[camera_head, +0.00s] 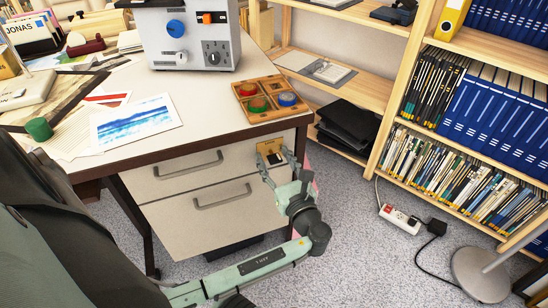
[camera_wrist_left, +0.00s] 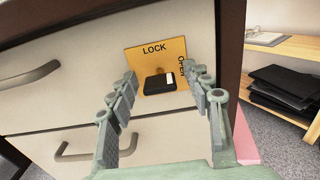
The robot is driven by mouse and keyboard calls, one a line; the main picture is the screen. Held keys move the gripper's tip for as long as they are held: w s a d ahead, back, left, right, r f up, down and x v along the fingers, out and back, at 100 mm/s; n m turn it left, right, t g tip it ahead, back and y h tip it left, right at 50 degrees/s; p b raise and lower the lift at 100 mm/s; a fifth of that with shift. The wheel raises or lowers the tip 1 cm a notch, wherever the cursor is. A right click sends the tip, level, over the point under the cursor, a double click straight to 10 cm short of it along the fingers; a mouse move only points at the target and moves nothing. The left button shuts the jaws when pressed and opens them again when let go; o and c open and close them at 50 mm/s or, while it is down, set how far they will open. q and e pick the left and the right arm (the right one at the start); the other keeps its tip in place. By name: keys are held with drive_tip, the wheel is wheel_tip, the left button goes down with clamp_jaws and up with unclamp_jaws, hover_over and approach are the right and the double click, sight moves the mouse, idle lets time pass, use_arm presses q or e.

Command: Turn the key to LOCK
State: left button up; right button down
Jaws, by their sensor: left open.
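A brass lock plate (camera_head: 270,147) is on the upper drawer's front, near its right end. In the left wrist view the plate (camera_wrist_left: 141,58) reads LOCK along the top and OPEN down the right side. A key with a black head (camera_wrist_left: 157,85) sticks out of it; the head lies roughly level, with a white mark at its right end. My left gripper (camera_head: 275,166) is open in front of the plate. In the left wrist view its fingers (camera_wrist_left: 164,88) stand left and right of the key head, apart from it. My right gripper is not in view.
The drawer cabinet (camera_head: 180,228) has bar handles (camera_head: 188,165) left of the lock. The desk top (camera_head: 205,120) overhangs it, holding a wooden tray (camera_head: 271,84) and a grey device (camera_head: 190,40). A bookshelf (camera_head: 392,95) stands right, with a power strip (camera_head: 400,219) on the carpet.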

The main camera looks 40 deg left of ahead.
use_arm(q)
clamp_jaws()
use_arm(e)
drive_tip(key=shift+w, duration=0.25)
